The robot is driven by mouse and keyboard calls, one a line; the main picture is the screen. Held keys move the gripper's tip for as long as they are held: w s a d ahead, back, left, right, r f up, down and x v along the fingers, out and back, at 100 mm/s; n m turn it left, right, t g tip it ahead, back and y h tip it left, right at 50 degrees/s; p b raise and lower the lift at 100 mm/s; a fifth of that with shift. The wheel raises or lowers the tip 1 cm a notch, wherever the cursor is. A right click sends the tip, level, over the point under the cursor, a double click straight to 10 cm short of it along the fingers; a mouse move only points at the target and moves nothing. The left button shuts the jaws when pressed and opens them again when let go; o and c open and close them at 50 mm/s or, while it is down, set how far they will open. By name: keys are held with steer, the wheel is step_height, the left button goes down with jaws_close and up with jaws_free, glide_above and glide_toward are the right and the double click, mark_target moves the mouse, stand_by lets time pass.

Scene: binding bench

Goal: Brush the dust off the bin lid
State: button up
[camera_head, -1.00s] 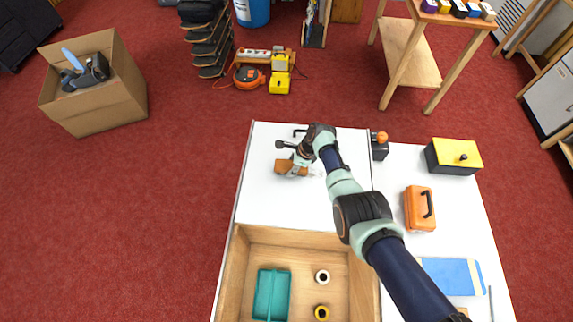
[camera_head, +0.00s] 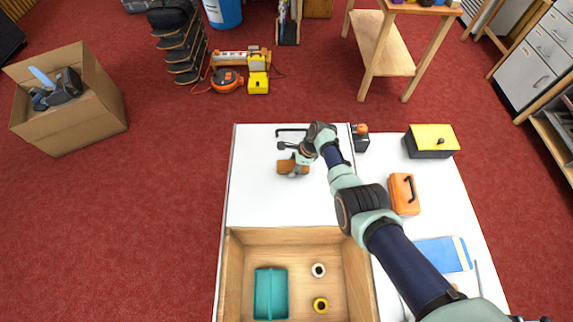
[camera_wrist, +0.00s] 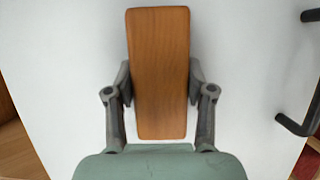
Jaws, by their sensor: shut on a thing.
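The bin lid (camera_head: 255,195) is a flat white panel with a dark bar handle (camera_head: 291,130) near its far edge. The handle also shows at the right of the wrist view (camera_wrist: 296,127). My gripper (camera_head: 298,165) is over the lid, on the near side of the handle. It is shut on the brush (camera_wrist: 158,40), an orange-brown wooden block gripped by its two long sides. The brush also shows in the head view (camera_head: 287,168). Its underside is hidden, so I cannot tell whether it touches the lid. I make out no clear dust on the lid.
An open wooden bin (camera_head: 236,275) with a teal tray (camera_head: 271,293) and two rolls lies nearer. Right of the lid stand a small black item with an orange top (camera_head: 361,138), a yellow-topped box (camera_head: 430,140) and an orange case (camera_head: 404,193).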

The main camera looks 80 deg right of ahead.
mark_target(311, 166)
steer(key=shift+s+d+p, duration=0.15)
steer(key=shift+s+d, duration=0.1)
steer(key=shift+s, duration=0.9)
steer(key=shift+s+d+p, duration=0.1)
steer(key=shift+s+d, duration=0.1)
steer(key=shift+s, duration=0.9)
steer(key=shift+s+d+p, duration=0.15)
steer(key=shift+s+d, duration=0.1)
steer(key=shift+s, duration=0.9)
steer(key=shift+s+d+f, duration=0.1)
steer(key=shift+s+d, duration=0.15)
steer(key=shift+s, duration=0.5)
steer(key=shift+s+d, duration=0.2)
steer(key=shift+s, duration=0.6)
steer(key=shift+w+a+f, duration=0.1)
steer(key=shift+w+a, duration=0.1)
steer(key=shift+w, duration=0.6)
steer(key=shift+w+a, duration=0.2)
steer(key=shift+w, duration=0.6)
steer(key=shift+w, duration=0.15)
